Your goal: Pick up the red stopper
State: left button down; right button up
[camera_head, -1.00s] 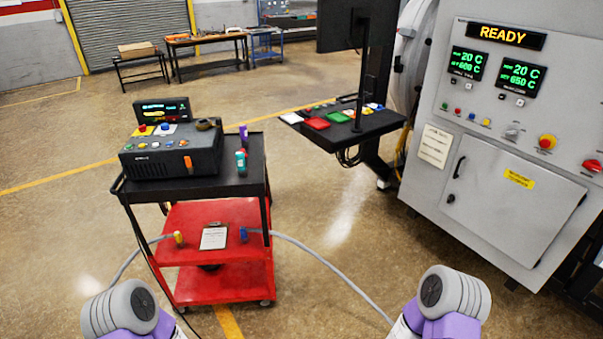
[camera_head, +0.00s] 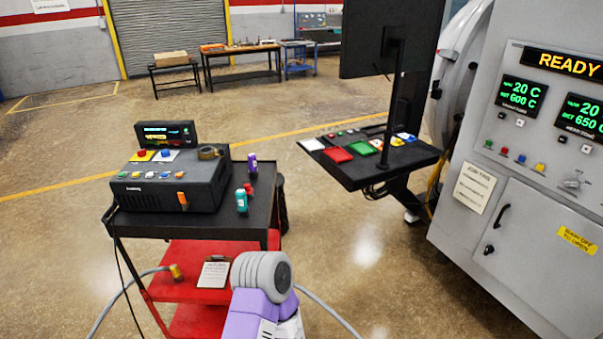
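A small red piece (camera_head: 248,188), which looks like the red stopper, is on the black top of the cart (camera_head: 228,228), towards its right side. It stands close behind a teal stopper (camera_head: 241,201), which partly hides it. A purple stopper (camera_head: 252,163) stands farther back on the same top. One of my arm links, white and purple, shows at the bottom centre in front of the cart; I cannot tell which arm it is. Neither gripper can be made out. A dark shape beside the cart's right edge is unclear.
A black control box (camera_head: 170,185) with an orange piece (camera_head: 182,200) at its front fills the cart top's left. A clipboard (camera_head: 213,274) and a yellow-ended hose (camera_head: 176,272) are on the red shelf. A console (camera_head: 345,172) and furnace (camera_head: 530,230) stand right; open floor lies between.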

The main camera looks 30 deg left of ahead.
aim_at(249, 190)
jog(key=u, duration=0.3)
jog(key=i, duration=1.3)
jog(key=u, duration=0.9)
